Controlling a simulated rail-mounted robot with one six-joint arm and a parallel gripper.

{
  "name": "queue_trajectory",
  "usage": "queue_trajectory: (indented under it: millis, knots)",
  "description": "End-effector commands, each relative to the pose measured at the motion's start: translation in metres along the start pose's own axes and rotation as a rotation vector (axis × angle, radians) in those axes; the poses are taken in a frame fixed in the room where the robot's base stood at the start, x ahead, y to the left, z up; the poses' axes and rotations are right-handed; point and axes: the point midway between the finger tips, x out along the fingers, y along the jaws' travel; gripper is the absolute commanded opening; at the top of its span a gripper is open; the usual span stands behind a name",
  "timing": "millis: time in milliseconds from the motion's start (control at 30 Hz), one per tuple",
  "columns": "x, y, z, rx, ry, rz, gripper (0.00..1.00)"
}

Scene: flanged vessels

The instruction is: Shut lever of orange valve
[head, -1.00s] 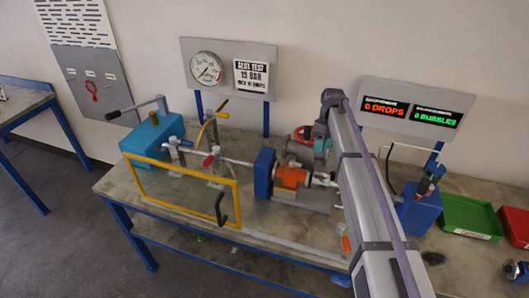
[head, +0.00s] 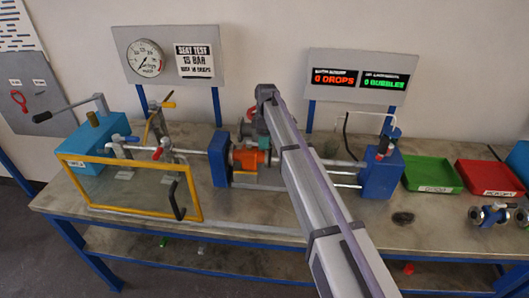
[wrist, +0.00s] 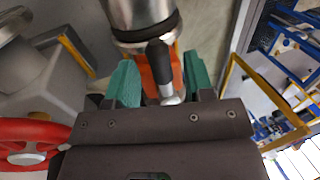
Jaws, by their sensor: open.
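The orange valve (head: 248,160) sits in the bench rig between blue end blocks, partly covered by my arm in the head view. In the wrist view an orange part of it (wrist: 152,78) shows behind the jaws. A lever with a black grip and metal shank (wrist: 157,68) stands between the two green fingers of my gripper (wrist: 162,82). The fingers are apart, one on each side of the lever; I cannot tell whether either touches it. In the head view my gripper is mostly hidden behind the arm.
A red handwheel (wrist: 25,142) is close at the left in the wrist view. A metal cylinder (wrist: 140,15) is just beyond the fingers. A yellow-framed guard (head: 130,188) stands left of the valve. Green (head: 432,174) and red (head: 488,178) trays lie at the right.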

Motion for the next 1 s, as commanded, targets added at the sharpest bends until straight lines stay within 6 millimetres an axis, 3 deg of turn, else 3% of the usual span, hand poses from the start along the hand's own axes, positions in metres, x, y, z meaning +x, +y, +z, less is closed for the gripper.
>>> queue_trajectory:
  millis: [267, 767, 1000]
  knots:
    - [0.0023, -0.0005, 0.0, 0.001, 0.0, 0.0, 0.47]
    - [0.0023, -0.0004, 0.0002, 0.001, 0.0, 0.0, 0.0]
    - [0.0024, -0.0004, 0.0001, 0.001, 0.0, 0.0, 0.0]
